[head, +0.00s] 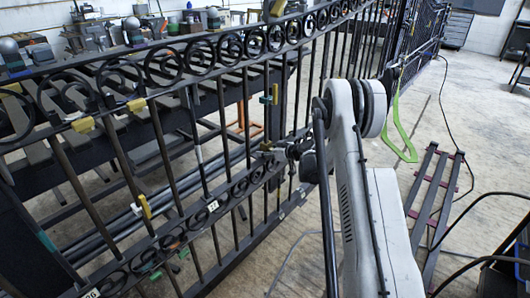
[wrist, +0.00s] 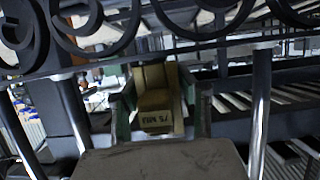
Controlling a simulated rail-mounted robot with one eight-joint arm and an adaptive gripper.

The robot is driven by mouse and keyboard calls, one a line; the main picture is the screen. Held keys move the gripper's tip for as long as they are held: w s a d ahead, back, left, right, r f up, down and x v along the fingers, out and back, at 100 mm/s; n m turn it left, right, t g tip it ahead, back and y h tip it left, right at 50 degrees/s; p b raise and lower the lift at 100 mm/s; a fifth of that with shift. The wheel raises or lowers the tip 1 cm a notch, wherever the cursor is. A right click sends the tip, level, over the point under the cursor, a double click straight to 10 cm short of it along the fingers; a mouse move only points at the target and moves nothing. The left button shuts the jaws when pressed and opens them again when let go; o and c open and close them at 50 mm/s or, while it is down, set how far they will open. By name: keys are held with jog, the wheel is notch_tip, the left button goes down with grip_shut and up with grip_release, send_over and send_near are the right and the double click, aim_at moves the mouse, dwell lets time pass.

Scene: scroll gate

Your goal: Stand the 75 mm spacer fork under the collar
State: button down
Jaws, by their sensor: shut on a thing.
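My gripper (wrist: 160,112) is shut on a yellow block-like spacer fork (wrist: 156,82), with a dark finger on each side of it. Its near face bears dark lettering that reads upside down and looks like 75 MM. The scrolled rail of the gate (wrist: 230,38) crosses above and beyond the fork. In the head view my gripper (head: 280,148) is small, beside the gate bars at mid-height and partly hidden by my arm. I cannot tell which part is the collar, or whether the fork touches the gate.
The black scroll gate (head: 190,140) runs across the head view, with several yellow pieces on it, such as one at its upper rail (head: 83,124) and one low down (head: 145,205). A cluttered bench (head: 120,60) stands behind. A dark slatted frame (head: 425,205) lies on the floor at right.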

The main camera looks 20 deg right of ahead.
jog(key=shift+a, duration=0.2)
jog(key=c, duration=1.2)
grip_release()
jog(key=shift+f, duration=0.1)
jog(key=shift+o, duration=0.2)
jog(key=shift+d, duration=0.1)
jog(key=shift+s+d, duration=0.15)
jog(key=shift+s, duration=0.15)
jog(key=v, duration=1.1)
jog(key=shift+r, duration=0.3)
